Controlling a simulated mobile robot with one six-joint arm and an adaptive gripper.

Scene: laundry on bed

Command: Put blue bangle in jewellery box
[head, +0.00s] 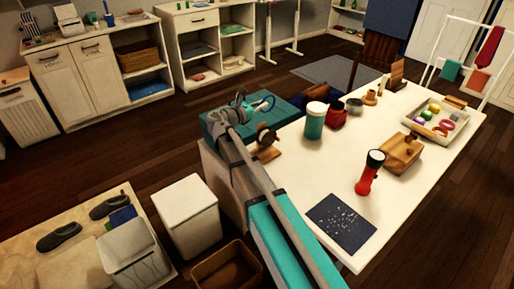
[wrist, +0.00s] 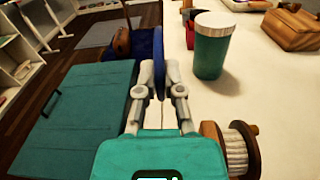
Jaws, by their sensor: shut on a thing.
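The blue bangle (head: 265,103) is held upright in the air at the table's left end. In the wrist view the bangle (wrist: 158,62) shows edge-on between the fingertips. My gripper (head: 243,106) is shut on it; the gripper also shows in the wrist view (wrist: 160,88). A small wooden box (head: 401,153) with a knob stands on the right part of the table and appears to be the jewellery box. It looks closed, and it shows in part at the top right of the wrist view (wrist: 292,30). My gripper is well to its left.
A white tray (head: 456,120) holds small items. A teal case (wrist: 75,115) lies left.

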